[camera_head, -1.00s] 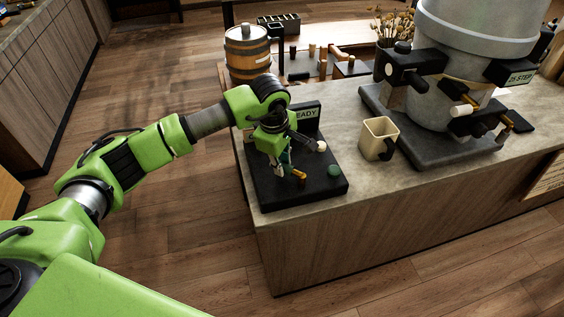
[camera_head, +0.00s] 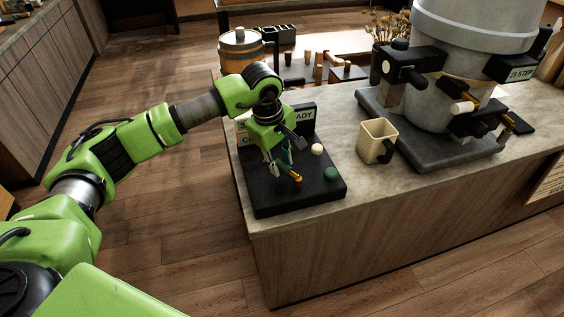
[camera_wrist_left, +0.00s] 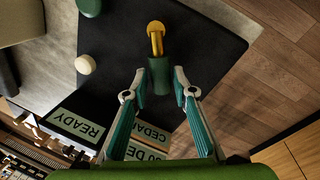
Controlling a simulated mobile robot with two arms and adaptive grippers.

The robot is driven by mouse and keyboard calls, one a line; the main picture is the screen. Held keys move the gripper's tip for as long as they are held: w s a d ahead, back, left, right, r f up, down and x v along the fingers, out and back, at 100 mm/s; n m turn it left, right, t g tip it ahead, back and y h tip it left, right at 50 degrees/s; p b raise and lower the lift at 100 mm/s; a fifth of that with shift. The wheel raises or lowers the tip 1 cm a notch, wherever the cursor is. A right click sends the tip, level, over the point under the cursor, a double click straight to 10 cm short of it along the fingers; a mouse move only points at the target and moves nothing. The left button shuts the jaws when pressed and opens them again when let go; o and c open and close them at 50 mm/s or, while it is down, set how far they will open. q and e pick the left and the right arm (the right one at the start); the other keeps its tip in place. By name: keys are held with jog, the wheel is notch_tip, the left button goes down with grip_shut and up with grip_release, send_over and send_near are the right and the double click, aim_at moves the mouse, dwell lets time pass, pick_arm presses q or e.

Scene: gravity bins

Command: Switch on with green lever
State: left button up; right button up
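The lever shows in the left wrist view as a dark green handle (camera_wrist_left: 159,76) on a brass shaft (camera_wrist_left: 155,38). It stands on a black panel base (camera_head: 320,195) at the counter's near left corner. In the head view its brass part (camera_head: 297,180) shows below the fingers, and the handle is largely hidden. My left gripper (camera_head: 283,162) is over the base. In the left wrist view this gripper (camera_wrist_left: 160,86) is open, with one fingertip on each side of the handle. A narrow gap shows at each side. My right gripper is not in view.
A pale knob (camera_head: 317,149) and a green knob (camera_head: 331,174) sit right of the lever. A READY sign (camera_head: 304,116) stands behind. A beige mug (camera_head: 376,139) and large grey machine (camera_head: 437,97) stand farther right. The counter front (camera_head: 380,235) drops to the floor.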

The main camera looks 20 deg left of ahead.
pick_arm(q)
jog(key=shift+o, duration=0.3)
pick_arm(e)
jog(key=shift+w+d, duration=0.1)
pick_arm(q)
jog(key=shift+r, duration=0.2)
notch_tip(320, 180, up, 11)
jog(key=s+a, duration=0.1)
jog(key=s, duration=0.1)
jog(key=shift+r, duration=0.2)
jog(key=shift+s+f, duration=0.1)
